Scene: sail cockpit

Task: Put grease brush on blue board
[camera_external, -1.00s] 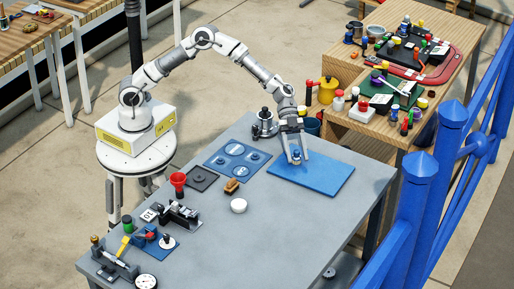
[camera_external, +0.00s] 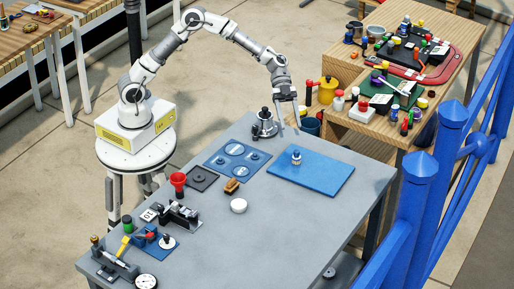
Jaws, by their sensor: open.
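The blue board (camera_external: 318,180) lies flat at the right end of the grey table. A small upright item (camera_external: 296,157) with a pale top and a dark blue lower part stands on its left half. It is too small to tell whether this is the grease brush. A brown, brush-like block (camera_external: 232,186) lies on the table left of the board. My gripper (camera_external: 289,121) is open and empty, pointing down, raised above and behind the small item and apart from it.
A black-and-silver fixture (camera_external: 264,124) stands near the table's back edge, close to my gripper. The board's right half is clear.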

